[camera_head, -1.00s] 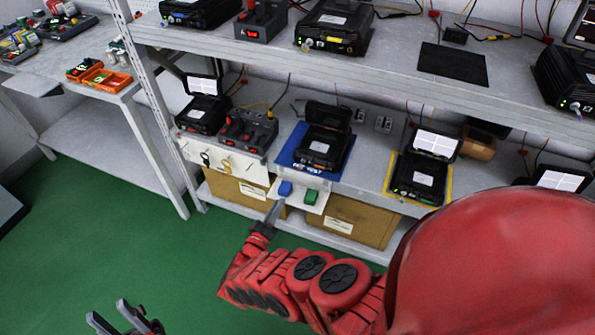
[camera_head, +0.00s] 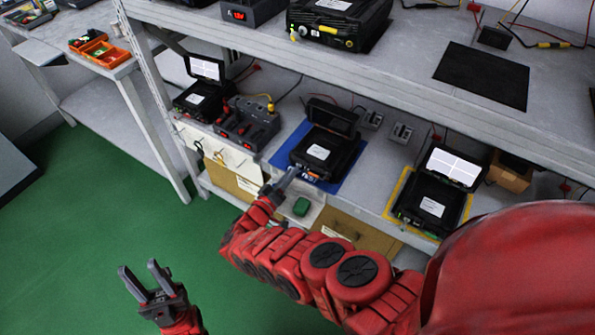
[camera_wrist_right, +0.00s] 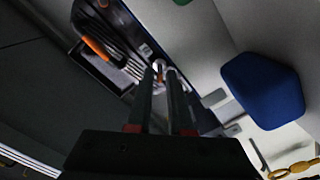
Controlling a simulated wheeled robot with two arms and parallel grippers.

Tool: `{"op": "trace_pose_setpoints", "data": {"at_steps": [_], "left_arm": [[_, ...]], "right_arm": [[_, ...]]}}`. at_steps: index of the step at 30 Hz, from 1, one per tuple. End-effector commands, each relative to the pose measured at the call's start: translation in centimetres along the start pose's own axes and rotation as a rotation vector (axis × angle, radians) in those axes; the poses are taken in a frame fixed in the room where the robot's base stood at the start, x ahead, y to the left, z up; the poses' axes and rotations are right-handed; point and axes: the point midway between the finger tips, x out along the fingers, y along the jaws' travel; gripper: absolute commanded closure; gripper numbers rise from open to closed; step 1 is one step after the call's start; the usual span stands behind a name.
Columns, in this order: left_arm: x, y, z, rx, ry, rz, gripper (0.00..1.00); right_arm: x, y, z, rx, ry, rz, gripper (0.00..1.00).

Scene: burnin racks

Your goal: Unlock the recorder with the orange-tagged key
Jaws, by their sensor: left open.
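The recorder (camera_head: 318,150) is a black case with its lid open, on a blue mat on the lower shelf. My right gripper (camera_head: 292,173) is at the front edge of this mat, close to the case front. In the right wrist view its fingers (camera_wrist_right: 161,75) are close together, with a small silver piece (camera_wrist_right: 158,66) at the tips; I cannot tell whether they hold it. Keys hang on a white panel at left, one with a yellowish tag (camera_head: 219,157); a gold chain or ring (camera_wrist_right: 295,169) shows in the wrist view. My left gripper (camera_head: 138,268) is open and empty above the floor.
Another open case (camera_head: 432,205) stands on a yellow mat at right. The upper shelf (camera_head: 400,65) overhangs. Green floor (camera_head: 90,220) is clear at left.

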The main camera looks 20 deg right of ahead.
Motion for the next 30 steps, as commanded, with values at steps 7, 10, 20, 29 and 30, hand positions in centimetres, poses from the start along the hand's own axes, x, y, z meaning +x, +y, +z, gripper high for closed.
{"op": "trace_pose_setpoints", "data": {"at_steps": [7, 10, 20, 29, 30], "left_arm": [[0.00, 0.00, 0.00, 0.000, 0.000, 0.000, 0.59], [-0.01, 0.00, 0.00, 0.000, 0.000, 0.000, 0.59], [-0.01, 0.00, 0.00, 0.000, 0.000, 0.000, 0.59], [0.02, 0.00, -0.01, 0.000, 0.000, 0.000, 0.59], [0.02, 0.00, 0.00, 0.000, 0.000, 0.000, 0.59]], "right_arm": [[0.01, -0.01, -0.07, 0.000, 0.000, 0.000, 0.81], [0.02, 0.00, -0.07, 0.001, 0.000, 0.000, 0.96], [0.05, 0.00, -0.06, 0.001, 0.000, 0.000, 1.00], [0.16, 0.09, -0.02, 0.051, -0.001, 0.002, 1.00], [0.16, 0.10, -0.03, 0.068, 0.000, 0.002, 1.00]]}}
